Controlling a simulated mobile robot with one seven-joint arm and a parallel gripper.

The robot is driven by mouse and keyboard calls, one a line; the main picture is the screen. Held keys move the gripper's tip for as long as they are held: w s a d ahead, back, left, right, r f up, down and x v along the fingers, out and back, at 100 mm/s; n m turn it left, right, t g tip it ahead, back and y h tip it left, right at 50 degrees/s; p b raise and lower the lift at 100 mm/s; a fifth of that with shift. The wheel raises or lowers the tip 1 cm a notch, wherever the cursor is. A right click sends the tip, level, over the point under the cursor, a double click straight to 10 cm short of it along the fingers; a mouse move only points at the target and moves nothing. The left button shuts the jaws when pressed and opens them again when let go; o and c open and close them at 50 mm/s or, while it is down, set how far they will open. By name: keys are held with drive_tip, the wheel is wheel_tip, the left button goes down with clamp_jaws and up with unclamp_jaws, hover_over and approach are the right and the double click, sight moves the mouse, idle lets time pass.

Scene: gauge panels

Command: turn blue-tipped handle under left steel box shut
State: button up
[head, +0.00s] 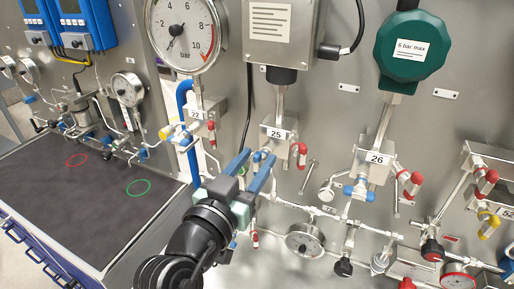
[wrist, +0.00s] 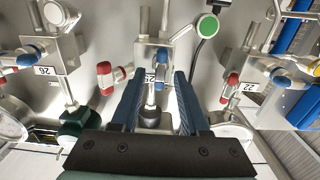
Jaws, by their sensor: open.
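The steel box (head: 282,18) with a white label is at the top middle of the head view. Below it, the valve block marked 25 (head: 279,133) has a red handle (head: 302,154) on its right. The blue-tipped handle (wrist: 161,57) stands in front of the block in the wrist view. In the head view it is small and partly hidden by my fingers. My gripper (head: 258,157) is open at the block, its two blue fingers on either side of the handle. The gripper also shows in the wrist view (wrist: 158,73). I cannot tell whether a finger touches the handle.
Valve blocks 22 (head: 195,114) and 26 (head: 377,158) flank this one, with red and blue handles. A large pressure gauge (head: 183,28) is at upper left and a green round housing (head: 412,46) at upper right. A small gauge (head: 305,240) and pipes lie below. A dark worktop (head: 85,215) is at left.

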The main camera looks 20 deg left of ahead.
drive_tip(key=shift+w, duration=0.6)
clamp_jaws()
